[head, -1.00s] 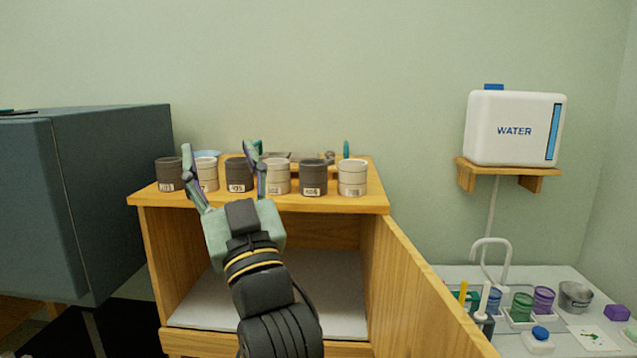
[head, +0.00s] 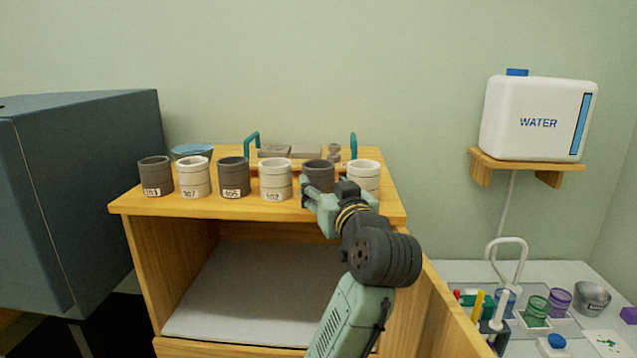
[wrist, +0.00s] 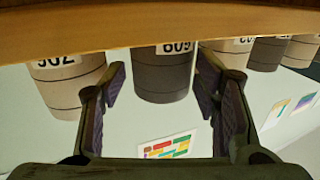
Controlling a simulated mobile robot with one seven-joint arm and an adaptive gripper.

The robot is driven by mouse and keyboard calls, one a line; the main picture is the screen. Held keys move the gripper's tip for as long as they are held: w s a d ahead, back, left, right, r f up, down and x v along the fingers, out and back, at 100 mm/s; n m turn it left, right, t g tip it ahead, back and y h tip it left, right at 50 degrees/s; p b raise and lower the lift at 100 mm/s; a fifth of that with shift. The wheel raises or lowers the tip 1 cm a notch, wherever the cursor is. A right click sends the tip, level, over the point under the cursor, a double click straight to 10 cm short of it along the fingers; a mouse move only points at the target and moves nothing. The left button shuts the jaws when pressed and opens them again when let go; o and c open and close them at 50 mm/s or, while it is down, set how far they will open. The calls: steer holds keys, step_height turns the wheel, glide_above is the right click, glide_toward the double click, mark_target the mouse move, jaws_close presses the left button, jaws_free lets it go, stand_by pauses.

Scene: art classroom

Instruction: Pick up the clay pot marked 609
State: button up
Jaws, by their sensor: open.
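The dark grey clay pot marked 609 (wrist: 162,75) stands on the wooden cabinet top, fifth from the left in the head view (head: 319,171). My gripper hides its lower part and label there. The wrist view is upside down and shows its 609 label at the top edge. My gripper (wrist: 160,85) is open, with one finger on each side of this pot in the wrist view. I see no finger clearly touching it, and how far they reach around it is unclear. My gripper (head: 318,192) is at the cabinet's front edge in the head view.
A light pot (head: 364,176) stands close to the right and another light pot (head: 275,180) to the left; more pots stand further left. A tray with teal handles (head: 353,146) lies behind. The cabinet door (head: 440,310) hangs open at the right.

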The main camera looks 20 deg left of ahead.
mark_target(323, 181)
steer(key=x, duration=0.2)
steer(key=r+p+x, duration=0.1)
steer(key=x, duration=0.1)
steer(key=shift+s, duration=0.1)
steer(key=shift+w+a+f, duration=0.15)
steer(key=shift+w+a, duration=0.1)
steer(key=shift+w, duration=0.1)
steer(key=c, duration=0.9)
